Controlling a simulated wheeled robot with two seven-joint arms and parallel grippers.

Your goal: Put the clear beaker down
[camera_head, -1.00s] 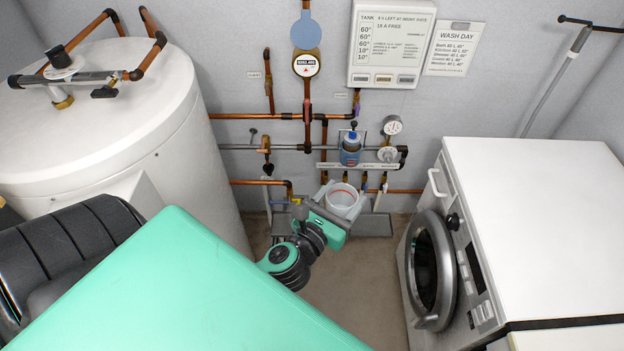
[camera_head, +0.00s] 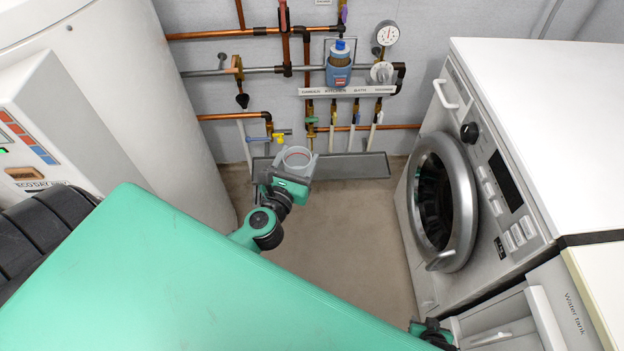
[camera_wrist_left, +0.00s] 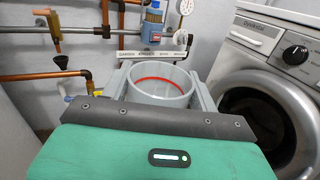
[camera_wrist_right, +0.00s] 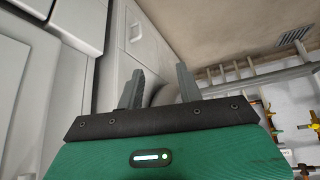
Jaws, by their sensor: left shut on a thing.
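The clear beaker (camera_head: 297,158) is a see-through cup with a red line around it. It is upright and empty as far as I can see. My left gripper (camera_head: 291,172) is shut on it, with one finger on each side of the beaker (camera_wrist_left: 160,88) in the left wrist view. The beaker is in front of the pipe wall, over or near the left part of a grey trough (camera_head: 352,167); I cannot tell its height above the trough. My right gripper (camera_wrist_right: 160,88) is open and empty; only part of that arm shows at the head view's bottom edge.
Several small taps under a labelled white strip (camera_head: 347,91) hang above the trough. A washing machine (camera_head: 520,160) with a round door stands at right, a white tank (camera_head: 160,110) at left. Bare floor (camera_head: 340,240) lies between.

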